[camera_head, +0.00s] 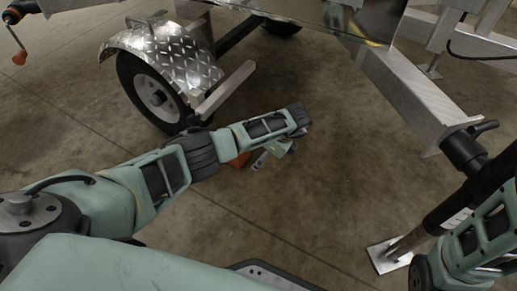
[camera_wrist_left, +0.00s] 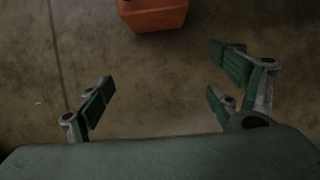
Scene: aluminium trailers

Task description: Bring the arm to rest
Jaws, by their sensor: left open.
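My left arm reaches in from the left of the head view and ends over the bare concrete floor. Its left gripper (camera_head: 273,153) hangs partly hidden below the last arm link. In the left wrist view the left gripper (camera_wrist_left: 163,88) is open, its fingers wide apart with only floor between them. An orange object (camera_wrist_left: 152,14) lies beyond the fingers at the top edge, apart from them. It also shows in the head view (camera_head: 240,160), mostly hidden behind my arm. Part of my right arm shows at the lower right; its gripper is not in view.
An aluminium trailer stands at the back, with a wheel (camera_head: 150,97) under a diamond-plate fender (camera_head: 170,52). A metal beam (camera_head: 405,95) runs at the right towards a black coupling (camera_head: 465,152). A support with a flat foot (camera_head: 390,254) stands near my right arm. The middle floor is clear.

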